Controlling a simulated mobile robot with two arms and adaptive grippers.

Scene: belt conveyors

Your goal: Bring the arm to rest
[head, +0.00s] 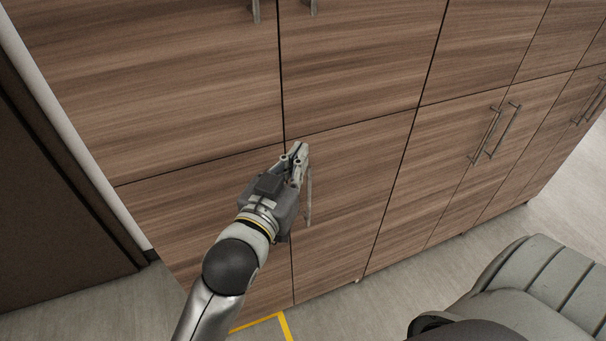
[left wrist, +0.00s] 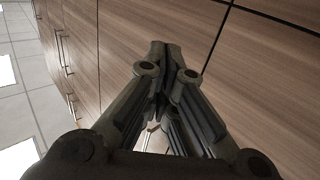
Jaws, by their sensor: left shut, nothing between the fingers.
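My left gripper (head: 299,154) is in front of the wooden cabinet (head: 190,90), near the seam between two lower doors and just beside a vertical bar handle (head: 309,195). Its fingers are shut with nothing between them; they also show closed together in the left wrist view (left wrist: 165,50). I cannot tell from the head view whether the fingertips touch the cabinet front. My right gripper is in neither view.
More bar handles (head: 486,133) stick out from the cabinet at the right. A grey, ribbed object (head: 545,280) stands at the lower right. Yellow tape (head: 262,322) marks the floor in front. A dark door (head: 45,190) is at the left. Grey floor shows around these.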

